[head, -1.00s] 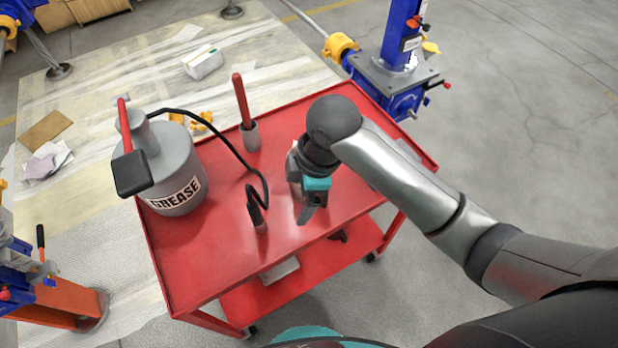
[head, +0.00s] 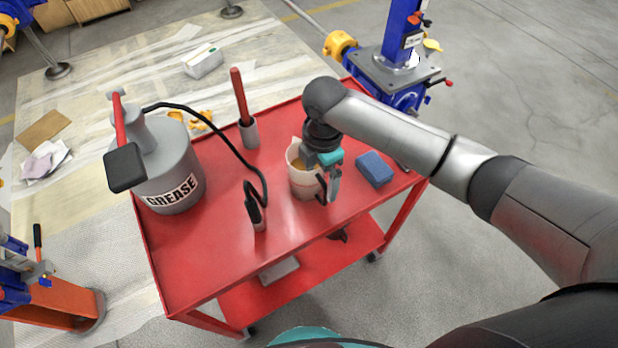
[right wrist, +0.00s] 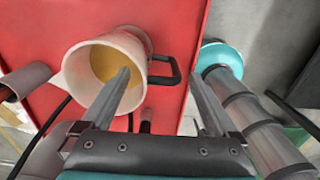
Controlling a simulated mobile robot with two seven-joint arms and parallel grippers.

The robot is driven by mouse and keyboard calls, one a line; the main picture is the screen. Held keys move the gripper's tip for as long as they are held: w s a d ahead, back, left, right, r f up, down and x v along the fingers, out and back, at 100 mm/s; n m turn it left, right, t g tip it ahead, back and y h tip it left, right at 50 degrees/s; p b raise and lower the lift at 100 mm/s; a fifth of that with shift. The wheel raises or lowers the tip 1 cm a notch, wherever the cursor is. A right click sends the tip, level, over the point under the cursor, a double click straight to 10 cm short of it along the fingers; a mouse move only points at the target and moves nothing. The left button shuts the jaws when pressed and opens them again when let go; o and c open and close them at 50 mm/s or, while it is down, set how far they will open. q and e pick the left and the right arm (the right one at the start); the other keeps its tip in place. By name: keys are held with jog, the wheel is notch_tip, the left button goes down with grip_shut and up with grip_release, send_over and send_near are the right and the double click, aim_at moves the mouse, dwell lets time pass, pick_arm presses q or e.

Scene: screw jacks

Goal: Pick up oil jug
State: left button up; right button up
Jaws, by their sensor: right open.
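The oil jug (head: 303,184) is a cream, open-topped jug with yellow-brown oil in it and a dark handle. It stands upright on the red cart's top. In the right wrist view the jug (right wrist: 76,69) shows its open mouth, with the handle (right wrist: 170,68) on its right side. My right gripper (head: 331,184) is open and empty at the jug's handle side, partly covering the jug in the head view. In the wrist view the fingers appear on either side of the handle; one overlaps the jug's mouth. I cannot tell if they touch. My left gripper is out of view.
A grey grease pump (head: 172,165) with a black hose stands at the cart's left. A grey cup (head: 249,133) with a red handle stands behind. A blue sponge-like block (head: 375,168) lies right of the jug.

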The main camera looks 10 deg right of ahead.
aim_at(321, 198)
jog(key=f, duration=0.3)
jog(key=f+b, duration=0.1)
jog(key=f, duration=0.2)
jog(key=shift+s+d+f, duration=0.1)
jog(key=shift+s+f, duration=0.1)
jog(key=shift+r, duration=0.1)
grip_shut()
dwell(0.5)
